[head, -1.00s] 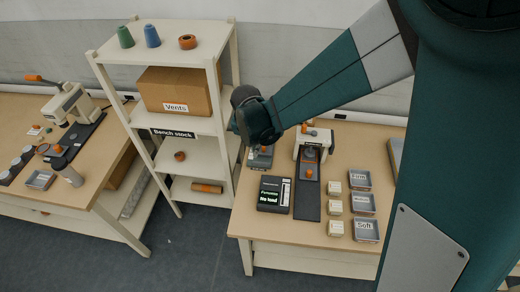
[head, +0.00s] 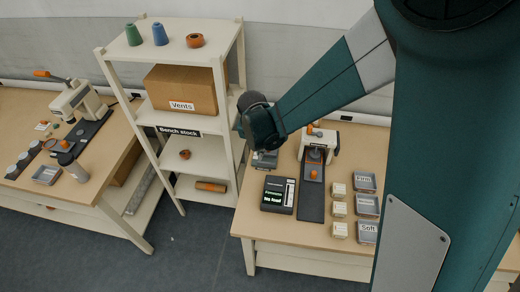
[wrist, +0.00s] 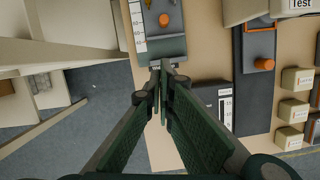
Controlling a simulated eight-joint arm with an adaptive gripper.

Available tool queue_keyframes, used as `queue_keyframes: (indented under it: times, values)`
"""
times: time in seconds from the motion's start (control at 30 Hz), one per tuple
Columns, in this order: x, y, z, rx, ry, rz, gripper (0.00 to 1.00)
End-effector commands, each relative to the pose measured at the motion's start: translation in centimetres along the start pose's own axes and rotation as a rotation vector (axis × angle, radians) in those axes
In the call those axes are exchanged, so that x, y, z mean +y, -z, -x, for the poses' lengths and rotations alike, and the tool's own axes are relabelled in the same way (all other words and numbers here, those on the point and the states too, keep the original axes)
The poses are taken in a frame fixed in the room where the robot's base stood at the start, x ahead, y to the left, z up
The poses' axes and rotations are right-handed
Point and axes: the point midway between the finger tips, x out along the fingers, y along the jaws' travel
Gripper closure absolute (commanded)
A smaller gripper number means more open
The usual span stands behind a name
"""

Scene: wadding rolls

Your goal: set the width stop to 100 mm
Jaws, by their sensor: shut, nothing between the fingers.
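A grey slide device with a white printed scale (wrist: 137,28) and an orange knob (wrist: 165,19) lies at the top of the wrist view. It looks like the width stop; I cannot read the setting. In the head view this device (head: 265,161) is partly hidden behind the end of my arm. My gripper (wrist: 162,68) is shut and empty, its fingertips by the near end of the device in the wrist view. I cannot tell if they touch it. In the head view the fingers are hidden behind my wrist.
A black readout box (head: 278,194) stands in front of the device. Right of it is a press (head: 320,143) on a dark base with another orange knob (wrist: 264,65). Pale blocks (head: 339,209) and labelled trays (head: 367,205) stand farther right. A shelf (head: 205,123) rises left of the table.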

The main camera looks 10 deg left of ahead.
Motion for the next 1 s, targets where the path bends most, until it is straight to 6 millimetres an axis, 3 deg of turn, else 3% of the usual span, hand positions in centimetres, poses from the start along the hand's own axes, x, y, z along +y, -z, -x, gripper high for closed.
queue_keyframes:
  times: [0.7,1.0]
  values:
    - [0.0,0.0,-7.6,0.0,0.0,0.0,1.0]
    - [0.0,-3.1,-8.3,0.0,0.0,-0.001,1.0]
